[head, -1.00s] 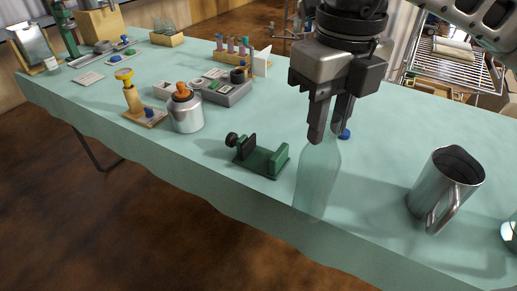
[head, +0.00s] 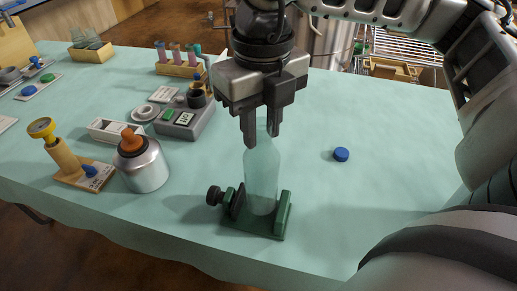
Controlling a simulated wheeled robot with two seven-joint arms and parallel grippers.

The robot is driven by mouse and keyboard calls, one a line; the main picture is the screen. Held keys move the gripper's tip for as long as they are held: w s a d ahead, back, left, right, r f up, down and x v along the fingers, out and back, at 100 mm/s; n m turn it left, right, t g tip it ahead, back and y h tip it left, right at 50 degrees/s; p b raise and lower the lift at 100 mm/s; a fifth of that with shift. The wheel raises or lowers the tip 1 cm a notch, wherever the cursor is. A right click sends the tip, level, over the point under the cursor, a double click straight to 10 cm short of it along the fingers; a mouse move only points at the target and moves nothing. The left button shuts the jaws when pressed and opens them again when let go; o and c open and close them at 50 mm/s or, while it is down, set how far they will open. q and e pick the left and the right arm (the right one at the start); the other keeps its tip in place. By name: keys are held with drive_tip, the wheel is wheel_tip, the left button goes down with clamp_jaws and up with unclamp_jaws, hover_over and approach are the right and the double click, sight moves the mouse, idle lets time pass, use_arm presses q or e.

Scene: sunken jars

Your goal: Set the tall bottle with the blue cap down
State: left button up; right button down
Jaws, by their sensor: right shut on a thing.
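The tall, pale, see-through bottle (head: 262,172) stands upright within the green clamp (head: 284,214), between its black jaw and its green end wall. Whether its base rests on the clamp floor I cannot tell. No cap shows on the bottle; its mouth is hidden by the gripper. A blue cap (head: 341,154) lies alone on the table, to the right of the bottle. My right gripper (head: 262,140) is above the clamp, pointing down, shut on the bottle's neck. My left gripper is not in view.
A silver can with an orange top (head: 143,166) and a yellow-knobbed wooden stand (head: 70,160) are left of the clamp. A grey tray (head: 186,122) is behind. The cloth-covered table (head: 390,130) is clear around the cap. My right arm covers the right side.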

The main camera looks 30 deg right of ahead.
sight(260, 147)
wheel_tip(260, 147, down, 4)
drive_tip(key=shift+r, duration=0.1)
drive_tip(key=shift+w+f, duration=0.1)
drive_tip(key=shift+f, duration=0.1)
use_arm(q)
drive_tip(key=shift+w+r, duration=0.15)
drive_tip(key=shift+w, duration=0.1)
use_arm(e)
drive_tip(key=shift+f, duration=0.1)
drive_tip(key=c, duration=1.5)
unclamp_jaws()
drive_tip(key=shift+f+b, duration=0.15)
drive_tip(key=shift+b, duration=0.25)
drive_tip(key=shift+c, duration=0.2)
drive_tip(key=o, duration=0.4)
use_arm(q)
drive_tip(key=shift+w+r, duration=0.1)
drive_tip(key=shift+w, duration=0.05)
